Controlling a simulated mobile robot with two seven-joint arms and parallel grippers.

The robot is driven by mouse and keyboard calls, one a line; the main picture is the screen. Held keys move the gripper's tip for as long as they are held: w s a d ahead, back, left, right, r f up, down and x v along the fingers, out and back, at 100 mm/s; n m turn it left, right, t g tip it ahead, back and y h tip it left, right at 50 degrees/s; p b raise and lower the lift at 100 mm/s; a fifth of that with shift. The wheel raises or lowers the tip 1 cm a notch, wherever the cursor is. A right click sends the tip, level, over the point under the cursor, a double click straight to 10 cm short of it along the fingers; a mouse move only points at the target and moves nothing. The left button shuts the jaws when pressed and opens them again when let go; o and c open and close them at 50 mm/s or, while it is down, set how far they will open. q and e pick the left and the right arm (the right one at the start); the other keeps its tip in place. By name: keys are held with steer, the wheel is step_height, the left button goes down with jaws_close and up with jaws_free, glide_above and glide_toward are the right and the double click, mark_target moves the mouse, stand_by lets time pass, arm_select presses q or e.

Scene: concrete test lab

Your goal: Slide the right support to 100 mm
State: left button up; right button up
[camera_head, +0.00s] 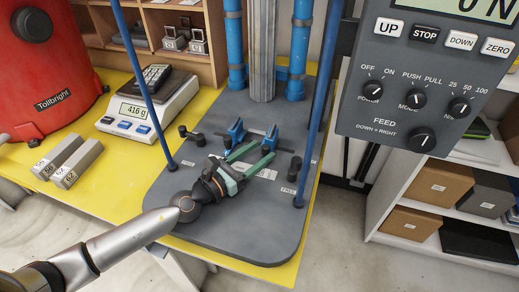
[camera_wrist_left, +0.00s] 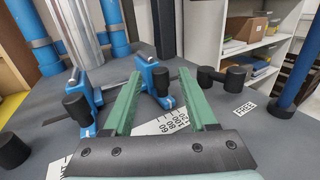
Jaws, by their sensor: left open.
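The right support (camera_head: 271,137) is a blue block on the grey base plate (camera_head: 225,225). In the left wrist view the right support (camera_wrist_left: 146,73) has a black knob at its front. The left support (camera_head: 236,131) is a similar blue block; it also shows in the left wrist view (camera_wrist_left: 86,92). My left gripper (camera_head: 265,149) has green fingers, open and pointing toward the supports. In the left wrist view the gripper (camera_wrist_left: 161,73) has a finger on each side of the right support's knob; contact cannot be told. A white scale strip (camera_wrist_left: 172,124) lies below, partly hidden, its numbers unclear.
A black lever (camera_head: 295,167) stands right of my gripper, near a FREE label (camera_head: 288,191). Blue posts (camera_head: 312,120) flank the work area. A grey control panel (camera_head: 425,85) hangs at right. A weighing scale (camera_head: 150,106) and metal bars (camera_head: 70,162) are at left.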

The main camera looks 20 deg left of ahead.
arm_select(q)
steer(key=shift+w+d, duration=0.2)
steer(key=shift+w, duration=0.1)
steer(key=shift+c, duration=0.3)
jaws_close()
stand_by(1.0)
